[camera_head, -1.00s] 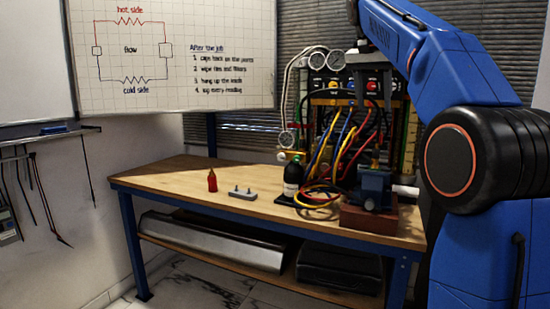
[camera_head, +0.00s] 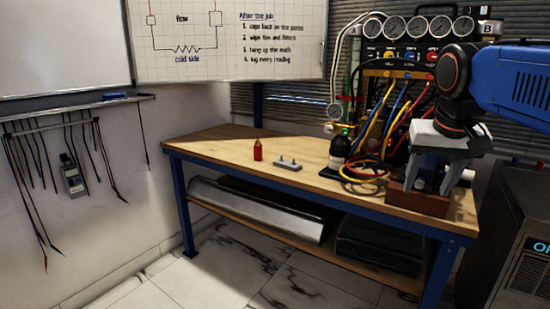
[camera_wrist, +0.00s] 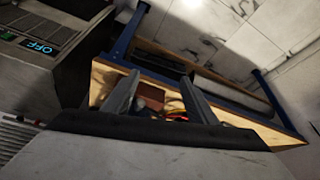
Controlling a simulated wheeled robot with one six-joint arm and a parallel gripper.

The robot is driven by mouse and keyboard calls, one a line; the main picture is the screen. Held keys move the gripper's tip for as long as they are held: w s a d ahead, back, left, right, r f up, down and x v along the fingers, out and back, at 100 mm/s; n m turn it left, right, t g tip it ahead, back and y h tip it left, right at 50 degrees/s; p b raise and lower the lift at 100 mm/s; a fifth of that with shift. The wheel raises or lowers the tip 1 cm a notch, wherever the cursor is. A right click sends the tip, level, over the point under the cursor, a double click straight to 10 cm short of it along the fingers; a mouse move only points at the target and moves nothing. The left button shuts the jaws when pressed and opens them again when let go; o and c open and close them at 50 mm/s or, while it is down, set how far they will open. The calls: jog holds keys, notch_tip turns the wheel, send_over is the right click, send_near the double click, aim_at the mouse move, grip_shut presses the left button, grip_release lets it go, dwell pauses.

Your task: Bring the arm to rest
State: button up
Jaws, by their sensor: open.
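My gripper (camera_head: 440,178) hangs at the end of my blue arm, in front of the right part of the workbench (camera_head: 215,146) in the head view. Its two grey fingers point down and hide much of the vise on its red-brown block (camera_head: 418,201). In the wrist view the fingers of my gripper (camera_wrist: 157,95) stand apart with nothing held between them. The workbench (camera_wrist: 240,108) shows beyond them, with the red-brown block (camera_wrist: 152,97) seen in the gap. I cannot tell the exact distance from fingers to bench.
A gauge panel (camera_head: 410,55) rises behind. A dark machine (camera_head: 512,240) with a display stands at right. The floor in front is open.

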jog(key=s+a+f+n, duration=0.1)
jog(key=s+a+f, duration=0.1)
jog(key=s+f, duration=0.5)
jog(key=s+a+f+n+y, duration=0.1)
jog(key=s+a+f+n, duration=0.1)
jog(key=s+f, duration=0.6)
notch_tip(320, 180, down, 8)
jog(key=shift+r+t, duration=0.15)
jog(key=shift+t, duration=0.15)
